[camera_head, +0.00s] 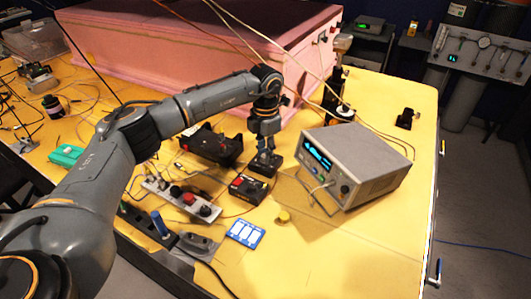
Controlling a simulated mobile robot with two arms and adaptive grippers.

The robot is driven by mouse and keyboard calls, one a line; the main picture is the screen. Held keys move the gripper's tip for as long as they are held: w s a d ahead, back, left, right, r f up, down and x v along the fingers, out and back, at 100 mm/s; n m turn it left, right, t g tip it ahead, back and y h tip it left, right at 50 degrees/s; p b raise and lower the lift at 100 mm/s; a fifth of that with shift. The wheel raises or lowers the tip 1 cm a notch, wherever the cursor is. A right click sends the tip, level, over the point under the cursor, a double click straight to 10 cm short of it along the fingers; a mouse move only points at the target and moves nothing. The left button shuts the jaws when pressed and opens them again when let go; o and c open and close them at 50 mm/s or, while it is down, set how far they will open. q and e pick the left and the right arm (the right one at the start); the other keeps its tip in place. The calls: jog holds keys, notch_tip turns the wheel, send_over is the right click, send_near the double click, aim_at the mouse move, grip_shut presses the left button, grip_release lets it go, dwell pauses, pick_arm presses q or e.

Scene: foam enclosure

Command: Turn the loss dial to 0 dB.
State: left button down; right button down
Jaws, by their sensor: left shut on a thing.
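My left gripper (266,151) points down at a small black box (262,168) near the middle of the table. Its fingers are shut on what seems to be the loss dial on top of that box. The fingers hide the dial, and its marks and setting are too small to read. My right gripper is not in view.
A grey instrument (372,158) with a lit screen stands right of the gripper. Black boxes with red parts (248,187) (212,146) sit close by. A pink foam enclosure (190,50) stands behind. Cables cross the yellow table (350,245), whose front right is clear.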

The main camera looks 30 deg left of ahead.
pick_arm(q)
jog(key=n, duration=0.6)
jog(key=shift+n, duration=0.3)
dwell(0.4)
jog(key=c, duration=1.1)
grip_release()
jog(key=shift+r, duration=0.1)
notch_tip(320, 180, up, 12)
